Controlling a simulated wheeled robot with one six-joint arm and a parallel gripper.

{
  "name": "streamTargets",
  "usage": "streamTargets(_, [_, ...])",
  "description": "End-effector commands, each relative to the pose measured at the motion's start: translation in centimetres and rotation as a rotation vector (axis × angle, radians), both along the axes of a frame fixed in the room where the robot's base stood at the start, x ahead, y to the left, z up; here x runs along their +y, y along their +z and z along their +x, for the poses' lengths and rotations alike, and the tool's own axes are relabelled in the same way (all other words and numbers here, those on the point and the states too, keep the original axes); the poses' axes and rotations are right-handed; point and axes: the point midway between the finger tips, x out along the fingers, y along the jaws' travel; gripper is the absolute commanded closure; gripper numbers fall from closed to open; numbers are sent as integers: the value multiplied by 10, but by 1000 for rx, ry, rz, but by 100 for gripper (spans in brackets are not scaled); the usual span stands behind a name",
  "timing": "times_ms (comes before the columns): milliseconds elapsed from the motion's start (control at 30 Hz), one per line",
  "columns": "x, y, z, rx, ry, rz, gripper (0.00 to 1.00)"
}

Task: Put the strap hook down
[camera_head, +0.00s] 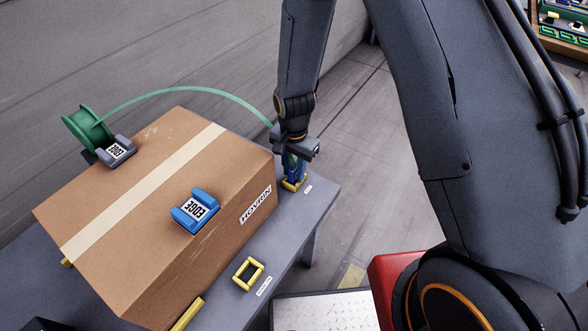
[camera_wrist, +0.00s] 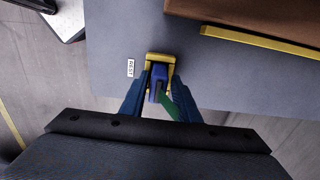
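The strap hook (camera_wrist: 157,82) is a small blue piece with the green strap (camera_head: 188,90) running from it. My gripper (camera_head: 292,172) points down at the table's far right corner. In the wrist view its two blue fingers (camera_wrist: 160,78) stand close on both sides of the hook and look shut on it. The hook is at a yellow holder (camera_wrist: 161,57) beside a REST label (camera_wrist: 131,68). It is low at the holder; I cannot tell if it is fully seated. The fingers partly hide the hook in the head view.
A taped cardboard box (camera_head: 140,215) fills most of the table (camera_head: 290,240). A blue EDGE protector (camera_head: 196,211) and a grey EDGE protector (camera_head: 117,151) sit on it. A green reel (camera_head: 84,128) is behind. An empty yellow frame (camera_head: 248,274) lies in front.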

Motion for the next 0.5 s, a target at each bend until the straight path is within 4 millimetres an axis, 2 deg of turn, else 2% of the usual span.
streamTargets(33, [-3,-5,-8,19,0,-6,64])
streamTargets(267, [-3,-1,-10,22,-1,-7,64])
streamTargets(500, [-2,32,-5,10,0,-3,64])
